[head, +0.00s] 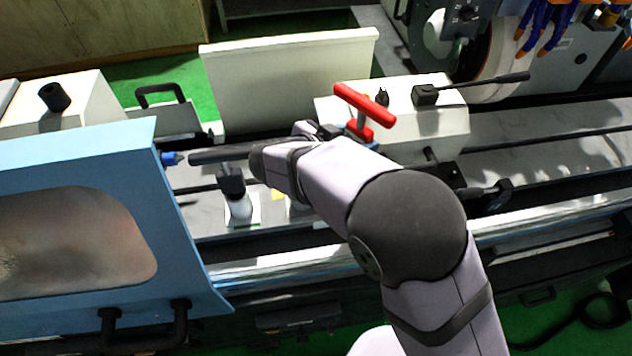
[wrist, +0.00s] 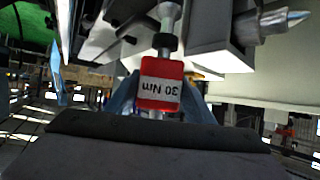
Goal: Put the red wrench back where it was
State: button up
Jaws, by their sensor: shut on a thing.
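The red wrench has a red T-shaped bar (head: 364,104) and a lower red part, seen in the head view just above my forearm, in front of the cream block at centre right. In the wrist view its red block (wrist: 160,84), labelled "30 Nm", sits between the bluish fingers of my gripper (wrist: 162,100). My gripper is shut on it. A metal shaft and a dark collar (wrist: 165,42) show beyond the block. In the head view my arm hides most of my gripper. I cannot tell whether the wrench touches the machine behind it.
A cream block with a black lever (head: 470,87) stands right of the wrench. A cream upright panel (head: 290,80) stands behind. A blue guard with a window (head: 90,220) fills the left. The grinding wheel housing (head: 490,60) is at upper right. Grey machine bed (head: 560,165) lies right.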

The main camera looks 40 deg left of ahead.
jog(key=s+a+r+n+y+b, duration=0.6)
jog(key=s+a+y+b, duration=0.1)
jog(key=a+b, duration=0.3)
jog(key=shift+s+r+n+g+b, duration=0.25)
jog(key=shift+s+n+g+b, duration=0.05)
jog(key=shift+s+g+b, duration=0.1)
jog(key=shift+a, duration=0.1)
notch_tip(320, 180, down, 18)
jog(key=shift+b, duration=0.35)
dwell(0.4)
jog(key=shift+f, duration=0.15)
jog(key=o, duration=1.5)
jog(key=shift+f, duration=0.15)
